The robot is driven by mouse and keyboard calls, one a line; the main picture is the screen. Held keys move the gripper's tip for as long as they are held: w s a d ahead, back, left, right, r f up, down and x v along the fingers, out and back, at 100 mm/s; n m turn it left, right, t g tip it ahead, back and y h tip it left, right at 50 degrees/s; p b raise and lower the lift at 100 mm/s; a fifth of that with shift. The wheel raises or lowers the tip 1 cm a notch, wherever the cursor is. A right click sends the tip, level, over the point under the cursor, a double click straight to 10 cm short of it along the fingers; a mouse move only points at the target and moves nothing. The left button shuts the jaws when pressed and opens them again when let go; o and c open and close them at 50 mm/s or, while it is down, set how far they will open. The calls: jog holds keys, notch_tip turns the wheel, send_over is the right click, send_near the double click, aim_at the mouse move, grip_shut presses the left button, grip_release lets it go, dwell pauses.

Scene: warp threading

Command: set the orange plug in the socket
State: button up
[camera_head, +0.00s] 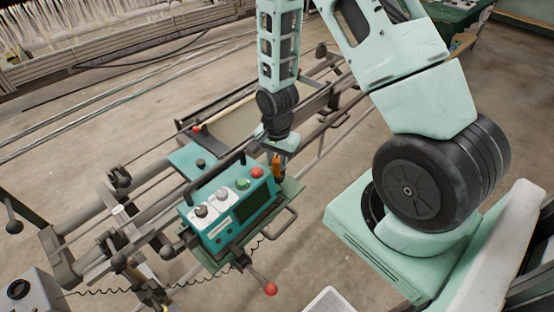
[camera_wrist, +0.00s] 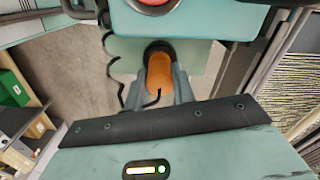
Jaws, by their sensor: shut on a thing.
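The orange plug (camera_head: 276,163) is held at the right end of the teal control box (camera_head: 226,217). My gripper (camera_head: 279,152) is above and around it, pointing down. In the wrist view, my gripper (camera_wrist: 161,88) is shut on the plug (camera_wrist: 159,72), with one finger on each side. A dark round ring (camera_wrist: 158,47) shows at the far end of the plug. I cannot tell whether it is the socket's rim or part of the plug, nor whether the plug is seated. A thin black cable (camera_wrist: 115,75) curls beside the plug.
The box has a black handle bar, knobs, a green button and a red button (camera_head: 257,172). A red-tipped lever (camera_head: 270,288) sticks out in front. A metal loop handle (camera_head: 283,225) is at its right. Machine rails run behind, with bare floor beyond.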

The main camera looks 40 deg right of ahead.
jog(key=shift+f+b, duration=0.5)
jog(key=shift+f, duration=0.15)
dwell(0.8)
dwell(0.5)
jog(key=o, duration=1.1)
jog(key=shift+c, duration=0.2)
jog(key=shift+r, duration=0.1)
notch_tip(320, 180, up, 17)
jog(key=b, duration=0.1)
jog(key=shift+r+b, duration=0.15)
jog(key=shift+b, duration=0.25)
